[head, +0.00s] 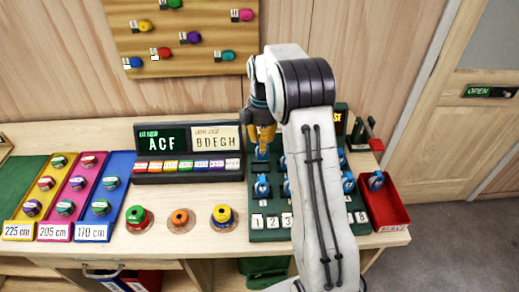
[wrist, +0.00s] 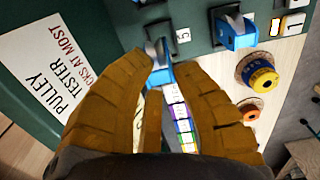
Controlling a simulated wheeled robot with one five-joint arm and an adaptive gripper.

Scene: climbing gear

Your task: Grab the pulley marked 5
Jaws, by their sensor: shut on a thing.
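My gripper (head: 262,138) points down over the back left of the green pulley board (head: 270,235). In the wrist view its two yellow-brown fingers (wrist: 165,66) are closed about a blue pulley (wrist: 158,74) with a grey metal upper part. A white tag reading 5 (wrist: 183,35) is on the board right beside this pulley. I cannot tell whether the pulley still touches the board. Another blue pulley (wrist: 238,32) stands on the board to the right in the wrist view. My arm hides part of the board in the head view.
A red tray (head: 392,218) with a blue pulley (head: 376,180) stands right of the board. A dark display stand (head: 188,178) is on the left. Several spools, including a yellow one (head: 222,214), sit along the front. The pulley tester sign (wrist: 45,75) is close by.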

